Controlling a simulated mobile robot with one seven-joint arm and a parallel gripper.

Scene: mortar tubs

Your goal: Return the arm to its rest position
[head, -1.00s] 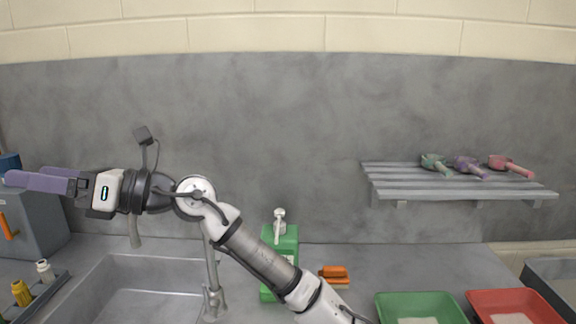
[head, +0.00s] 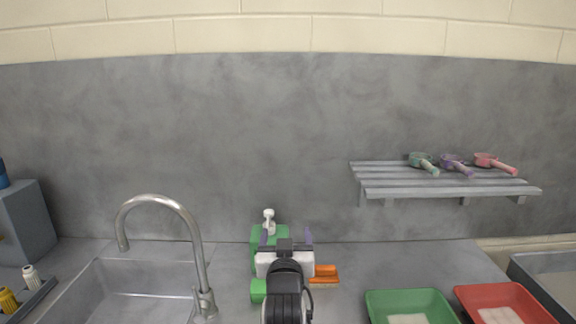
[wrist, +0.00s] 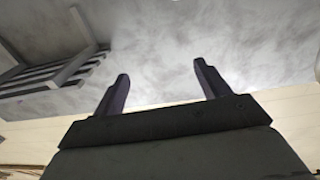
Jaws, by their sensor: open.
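My gripper (head: 286,238) is at the bottom middle of the head view, seen from behind, in front of the green pump bottle (head: 257,237). Its two purple fingers stand apart, with nothing seen between them. In the wrist view my gripper (wrist: 160,85) shows both fingers spread and empty, with the grey wall panel beyond them. The gripper hides part of the bottle. Most of my arm is below the head view's edge.
A sink with a tall faucet (head: 203,262) is at left. An orange brush (head: 324,274) lies right of the gripper. A green tub (head: 374,300) and a red tub (head: 468,297) stand at right. A slatted shelf (head: 440,190) holds three scoops; it also shows in the wrist view (wrist: 50,78).

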